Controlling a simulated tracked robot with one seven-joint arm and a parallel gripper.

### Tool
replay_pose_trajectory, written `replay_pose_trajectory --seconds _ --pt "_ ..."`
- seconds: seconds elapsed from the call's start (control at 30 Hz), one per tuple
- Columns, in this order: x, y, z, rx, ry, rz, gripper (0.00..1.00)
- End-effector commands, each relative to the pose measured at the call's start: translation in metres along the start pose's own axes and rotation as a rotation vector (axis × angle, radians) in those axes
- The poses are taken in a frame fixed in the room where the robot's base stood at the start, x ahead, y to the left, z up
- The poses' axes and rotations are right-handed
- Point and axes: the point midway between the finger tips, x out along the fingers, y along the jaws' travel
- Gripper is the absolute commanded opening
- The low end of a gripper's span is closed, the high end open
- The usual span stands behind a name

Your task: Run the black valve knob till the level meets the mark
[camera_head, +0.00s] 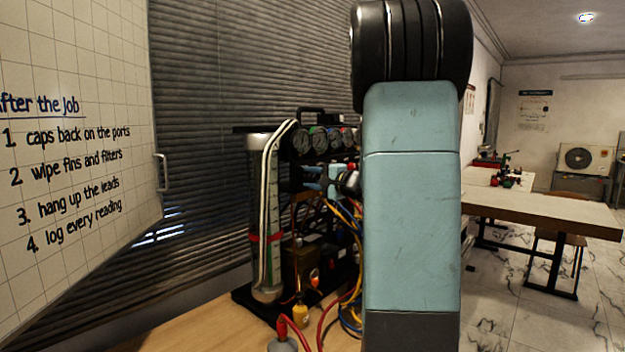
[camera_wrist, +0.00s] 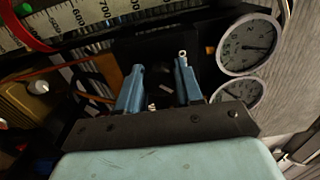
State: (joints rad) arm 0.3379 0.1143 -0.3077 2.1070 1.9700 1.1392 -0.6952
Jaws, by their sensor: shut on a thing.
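My gripper (camera_head: 313,180) is at the gauge rig, its blue fingers reaching to the panel below the dials. In the wrist view my gripper (camera_wrist: 160,72) has its fingers a little apart, closed on the black valve knob (camera_wrist: 159,80), which is hard to tell from the dark panel. The upright level tube (camera_head: 266,205) stands at the rig's left with a red mark band (camera_head: 265,238) around its lower half. The wrist view shows part of its numbered scale (camera_wrist: 95,22) and the red band (camera_wrist: 28,28). I cannot make out the liquid level.
Several round gauges (camera_head: 302,142) line the rig's top; two large dials (camera_wrist: 248,45) are close to the right finger. Coloured hoses hang below. A whiteboard (camera_head: 70,150) is at the left, a second table (camera_head: 540,208) at the right. My arm hides the rig's right side.

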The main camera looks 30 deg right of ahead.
Motion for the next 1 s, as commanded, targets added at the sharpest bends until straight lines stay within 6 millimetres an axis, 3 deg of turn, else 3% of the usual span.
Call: replay_pose_trajectory --seconds 0.6,1.0 --pt "-0.0013 0.0045 -0.0018 0.556 0.007 0.007 0.05" --pt "-0.0014 0.0053 -0.0016 0.745 0.008 0.008 0.05"
